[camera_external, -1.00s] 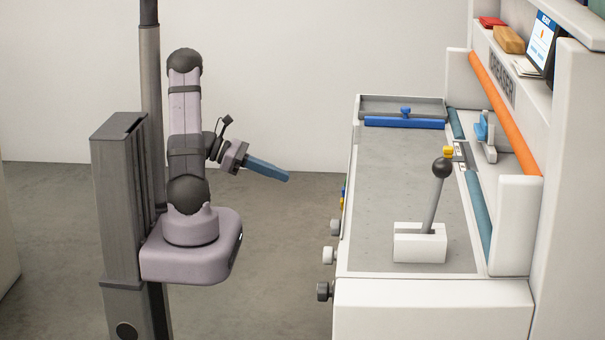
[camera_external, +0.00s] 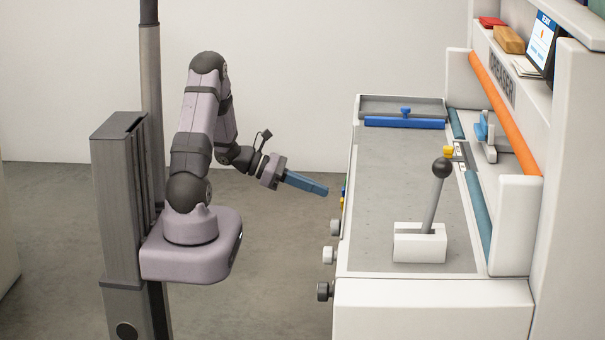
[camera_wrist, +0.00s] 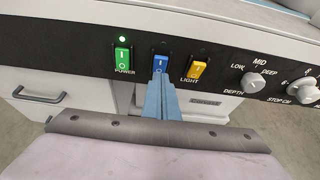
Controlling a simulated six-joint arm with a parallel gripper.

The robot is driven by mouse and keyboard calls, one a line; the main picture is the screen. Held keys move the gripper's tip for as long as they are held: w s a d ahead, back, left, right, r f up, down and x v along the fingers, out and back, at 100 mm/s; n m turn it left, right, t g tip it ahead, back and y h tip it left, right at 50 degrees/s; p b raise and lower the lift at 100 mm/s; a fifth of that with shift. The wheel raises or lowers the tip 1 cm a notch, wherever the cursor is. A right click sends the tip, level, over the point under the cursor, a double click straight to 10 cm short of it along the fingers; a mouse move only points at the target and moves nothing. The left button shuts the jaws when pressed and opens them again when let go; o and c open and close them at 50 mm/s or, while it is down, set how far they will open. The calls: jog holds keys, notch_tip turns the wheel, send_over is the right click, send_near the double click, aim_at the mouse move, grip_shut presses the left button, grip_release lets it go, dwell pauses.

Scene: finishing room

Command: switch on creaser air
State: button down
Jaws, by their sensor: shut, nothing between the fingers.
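The creaser's front panel shows a blue rocker switch (camera_wrist: 160,62) in the wrist view, between a green switch and a yellow one. Its label is hidden behind my fingers, and I cannot tell which way it is rocked. No lit lamp shows above it. My gripper (camera_wrist: 161,78) is shut and empty, its blue fingertips over the lower edge of the blue switch in the picture. In the external view my gripper (camera_external: 326,191) points at the creaser's front (camera_external: 346,185), with a small gap between them.
The green POWER switch (camera_wrist: 122,59) has a lit green lamp above it. The yellow LIGHT switch (camera_wrist: 198,68) is close on the right. Depth knob (camera_wrist: 256,81) and another knob (camera_wrist: 304,90) lie further right. A lever (camera_external: 433,205) stands on the creaser's bed.

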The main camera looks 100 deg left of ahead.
jog(key=shift+w+r, duration=0.2)
jog(key=shift+w, duration=0.6)
jog(key=shift+w+r, duration=0.2)
jog(key=shift+w, duration=0.55)
jog(key=shift+w+r+g+p, duration=0.2)
jog(key=shift+w+g+p, duration=0.2)
jog(key=shift+p, duration=0.8)
jog(key=shift+r, duration=0.2)
jog(key=shift+r+p, duration=0.65)
jog(key=shift+p, duration=0.05)
